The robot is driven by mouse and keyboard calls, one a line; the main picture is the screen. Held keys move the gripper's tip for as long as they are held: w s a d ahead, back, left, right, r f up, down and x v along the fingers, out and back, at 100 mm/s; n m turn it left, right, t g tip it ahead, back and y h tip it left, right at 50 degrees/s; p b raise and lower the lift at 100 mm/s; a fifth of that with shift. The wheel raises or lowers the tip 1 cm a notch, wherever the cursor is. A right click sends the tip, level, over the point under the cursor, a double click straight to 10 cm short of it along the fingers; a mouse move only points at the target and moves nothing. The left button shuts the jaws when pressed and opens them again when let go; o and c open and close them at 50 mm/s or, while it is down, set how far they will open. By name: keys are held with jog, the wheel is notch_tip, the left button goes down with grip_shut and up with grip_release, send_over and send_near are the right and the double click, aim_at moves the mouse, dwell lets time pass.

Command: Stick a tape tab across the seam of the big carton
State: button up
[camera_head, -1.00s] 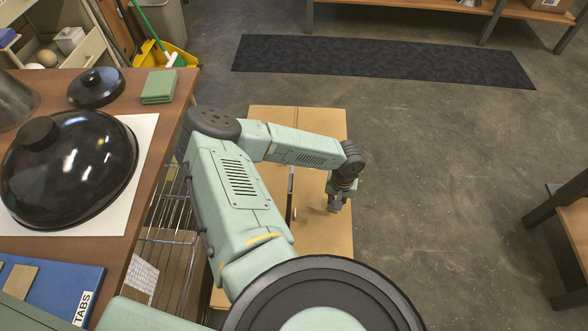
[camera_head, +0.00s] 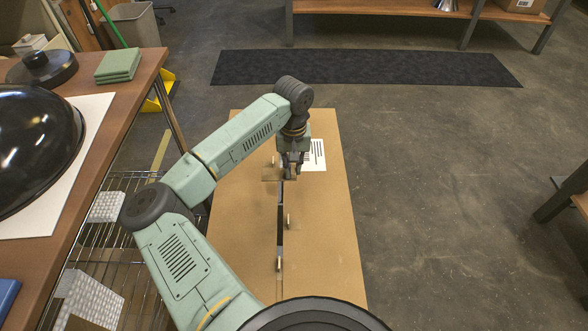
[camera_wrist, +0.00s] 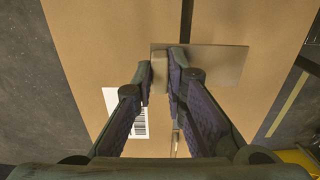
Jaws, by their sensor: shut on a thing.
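The big carton (camera_head: 330,255) stands on the floor, with a dark seam (camera_head: 280,225) running lengthwise along its brown top. My gripper (camera_head: 291,172) is over the far half of the carton, at the seam. It is shut on a brown tape tab (camera_head: 271,174), which also shows in the wrist view (camera_wrist: 215,64). There the fingertips (camera_wrist: 165,72) pinch an upright piece of the tab, and its flat part reaches across the seam line (camera_wrist: 187,22). I cannot tell whether the tab touches the carton. Small tan upright pieces (camera_head: 288,222) stand along the seam.
A white label (camera_head: 315,155) is on the carton top beside my gripper. The wooden table (camera_head: 105,125) at left holds a black dome, green pads (camera_head: 118,66) and a blue tray edge (camera_head: 8,294). A wire rack (camera_head: 110,255) is below. Floor right of the carton is clear.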

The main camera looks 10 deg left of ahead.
jog(key=b, duration=0.2)
send_over(293, 193)
jog(key=shift+d+f, duration=0.1)
jog(key=shift+f, duration=2.55)
jog(key=shift+f+b, duration=1)
jog(key=shift+f, duration=0.25)
jog(key=shift+f+b, duration=0.5)
jog(key=shift+f, duration=0.1)
jog(key=o, duration=0.8)
jog(key=shift+o, duration=0.2)
